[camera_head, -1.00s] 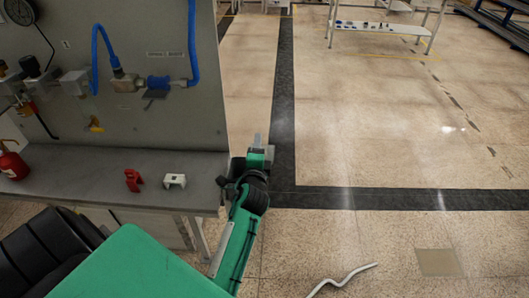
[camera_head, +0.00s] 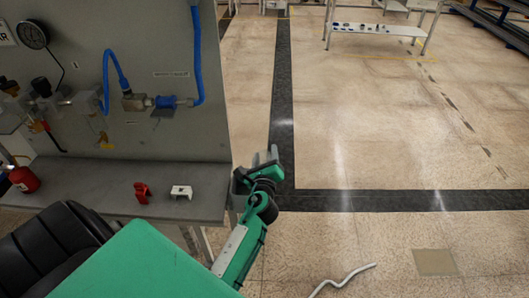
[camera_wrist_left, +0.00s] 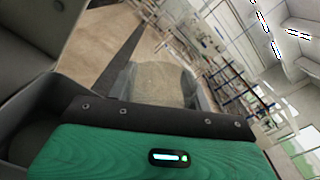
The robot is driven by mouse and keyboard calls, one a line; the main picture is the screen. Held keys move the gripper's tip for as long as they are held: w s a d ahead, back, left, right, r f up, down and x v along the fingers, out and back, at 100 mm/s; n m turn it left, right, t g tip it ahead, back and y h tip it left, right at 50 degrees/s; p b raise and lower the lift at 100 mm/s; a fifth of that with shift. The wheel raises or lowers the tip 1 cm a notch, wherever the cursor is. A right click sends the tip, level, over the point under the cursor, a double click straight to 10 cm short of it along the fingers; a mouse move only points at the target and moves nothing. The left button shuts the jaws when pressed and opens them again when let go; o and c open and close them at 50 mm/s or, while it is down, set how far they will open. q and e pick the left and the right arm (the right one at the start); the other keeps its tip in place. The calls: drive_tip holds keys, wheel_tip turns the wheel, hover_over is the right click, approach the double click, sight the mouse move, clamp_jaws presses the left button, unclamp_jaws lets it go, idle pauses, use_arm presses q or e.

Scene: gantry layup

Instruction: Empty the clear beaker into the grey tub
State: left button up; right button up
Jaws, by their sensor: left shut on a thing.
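My left gripper (camera_head: 268,158) is past the right end of the grey bench, over the floor. In the left wrist view its fingers (camera_wrist_left: 161,92) are shut on the clear beaker (camera_wrist_left: 160,82), a see-through shape with the floor showing through it. In the head view only a small pale edge of the beaker (camera_head: 273,151) shows at the fingertips. I cannot make out what is in the beaker. I cannot pick out the grey tub in either view. My right gripper is not in view.
The grey bench (camera_head: 95,184) carries a red clamp-like part (camera_head: 142,192), a white part (camera_head: 181,191) and a red bottle (camera_head: 23,178). A grey panel (camera_head: 150,80) with blue hoses stands behind. A white hose (camera_head: 342,278) lies on the floor. Open floor lies right.

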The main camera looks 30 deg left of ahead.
use_arm(q)
drive_tip(key=m+p, duration=0.2)
drive_tip(key=m, duration=0.1)
drive_tip(key=r+m+p, duration=0.1)
drive_tip(key=p, duration=0.1)
drive_tip(key=shift+s+a, duration=0.1)
drive_tip(key=shift+a, duration=0.15)
drive_tip(key=shift+m+p, duration=0.65)
drive_tip(key=shift+m, duration=0.15)
drive_tip(key=shift+s+a+f+m+p, duration=0.15)
drive_tip(key=shift+m+p, duration=0.25)
drive_tip(key=shift+m, duration=0.2)
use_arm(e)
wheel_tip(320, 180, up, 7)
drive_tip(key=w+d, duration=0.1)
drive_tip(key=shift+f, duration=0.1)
